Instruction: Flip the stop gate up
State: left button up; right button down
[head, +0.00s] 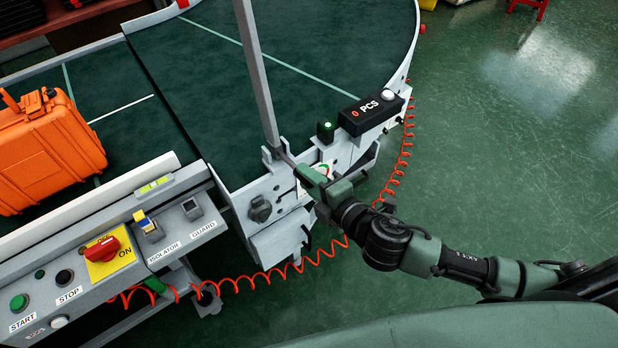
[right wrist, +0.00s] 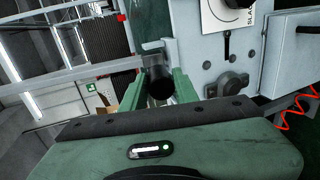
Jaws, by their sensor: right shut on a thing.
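The stop gate (head: 256,75) is a long grey bar on a pivot at the conveyor's outer edge. In the head view it runs up to the top edge and widens that way, so it looks raised, near upright. In the right wrist view the bar (right wrist: 85,78) runs left towards the ceiling side. My right gripper (head: 316,176) is at the pivot end, shut on the gate's handle. In the right wrist view the dark round end of the handle (right wrist: 160,84) sits between its green fingers (right wrist: 160,92). My left gripper is out of view.
A black PCS counter (head: 371,112) and a small green-lit box (head: 325,131) stand on the rim near my right gripper. An orange case (head: 44,150) sits on the left conveyor section. A control panel (head: 115,248) is at lower left. A red coiled hose (head: 398,165) hangs along the edge.

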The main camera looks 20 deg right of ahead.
jog(key=c, duration=1.4)
grip_release()
jog(key=shift+s+f, duration=0.2)
jog(key=shift+f, duration=0.3)
jog(key=shift+o, duration=1.3)
jog(key=shift+w, duration=0.1)
jog(key=shift+w+r, duration=0.1)
jog(key=shift+r, duration=0.15)
jog(key=b+v, duration=0.1)
jog(key=v, duration=0.6)
jog(key=shift+s, duration=0.35)
jog(key=shift+d+r, duration=0.1)
